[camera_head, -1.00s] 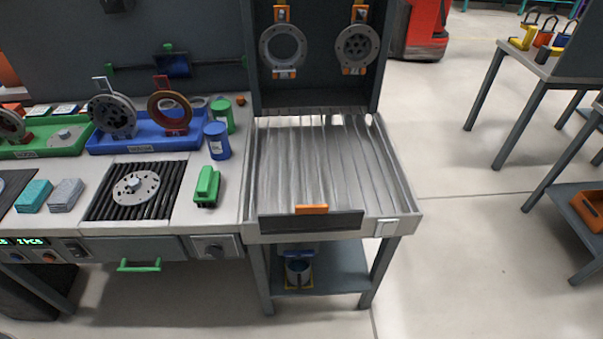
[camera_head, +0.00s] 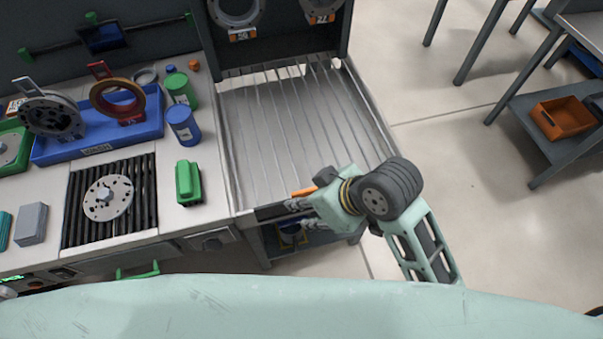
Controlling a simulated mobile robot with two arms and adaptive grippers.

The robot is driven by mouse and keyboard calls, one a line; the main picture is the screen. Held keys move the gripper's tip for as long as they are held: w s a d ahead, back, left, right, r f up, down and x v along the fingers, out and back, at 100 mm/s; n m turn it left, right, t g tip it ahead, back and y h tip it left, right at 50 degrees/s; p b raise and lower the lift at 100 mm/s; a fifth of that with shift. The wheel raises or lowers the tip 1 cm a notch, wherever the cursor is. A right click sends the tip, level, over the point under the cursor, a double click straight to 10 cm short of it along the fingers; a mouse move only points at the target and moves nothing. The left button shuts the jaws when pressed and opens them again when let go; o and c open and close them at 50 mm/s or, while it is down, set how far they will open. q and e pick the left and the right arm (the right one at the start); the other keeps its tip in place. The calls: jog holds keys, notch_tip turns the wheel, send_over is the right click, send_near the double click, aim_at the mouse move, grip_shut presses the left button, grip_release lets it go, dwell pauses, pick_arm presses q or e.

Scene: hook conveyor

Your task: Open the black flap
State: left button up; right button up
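The black flap (camera_head: 268,213) stands at the front edge of the ribbed metal conveyor bed (camera_head: 285,130). Its orange handle (camera_head: 303,191) shows on its top edge. My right gripper (camera_head: 292,211) comes in from the right and points left, just in front of the flap and close below the handle. Its grey fingers look spread apart, with nothing held between them. The gripper and wrist hide the right part of the flap. I cannot tell whether a finger touches the flap. My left gripper is not in view.
Left of the bed, the worktop holds a green block (camera_head: 188,183), a blue jar (camera_head: 184,126), a green jar (camera_head: 181,89) and a blue tray (camera_head: 60,152) with rings. A grey shelf with an orange bin (camera_head: 562,118) stands at right. The floor between is clear.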

jog(key=a, duration=0.1)
notch_tip(320, 180, up, 6)
jog(key=f+n+g+h, duration=0.1)
jog(key=n+g+h, duration=0.3)
jog(key=n, duration=0.7)
send_over(308, 190)
jog(key=shift+a+r+t+h, duration=0.1)
jog(key=shift+r+t+h, duration=0.15)
jog(key=shift+t+h, duration=0.35)
jog(key=shift+f, duration=0.45)
notch_tip(308, 190, down, 7)
jog(key=shift+r+p, duration=0.1)
jog(key=shift+p, duration=0.45)
jog(key=shift+c, duration=0.7)
grip_shut()
